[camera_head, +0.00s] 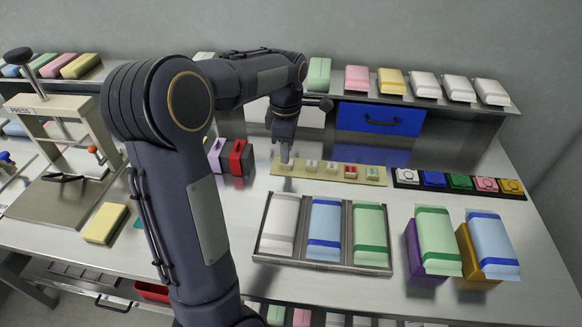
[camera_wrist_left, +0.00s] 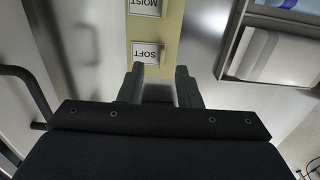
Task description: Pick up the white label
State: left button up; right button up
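A pale yellow strip (camera_head: 340,181) lies on the steel table and carries several small label pieces. In the left wrist view the strip (camera_wrist_left: 172,25) shows two white labels, one reading SOFT (camera_wrist_left: 147,54) and one reading MOIST (camera_wrist_left: 145,7). I cannot tell which is the white label meant. My left gripper (camera_head: 286,158) points down at the strip's left end. In the left wrist view its fingers (camera_wrist_left: 160,75) are apart, just short of the SOFT label. My right gripper is not in view.
A steel tray (camera_head: 259,251) with three wrapped packs stands in front of the strip. A black strip of coloured pieces (camera_head: 459,181) lies to its right. Red and purple blocks (camera_head: 237,160) stand to its left. A press (camera_head: 60,150) is far left. A shelf with a blue drawer (camera_head: 380,119) stands behind.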

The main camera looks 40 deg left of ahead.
aim_at(286, 169)
pick_arm(q)
notch_tip(286, 169, down, 4)
jog(key=shift+s+f+b, duration=0.15)
jog(key=shift+b, duration=0.15)
jog(key=shift+c, duration=0.4)
grip_shut()
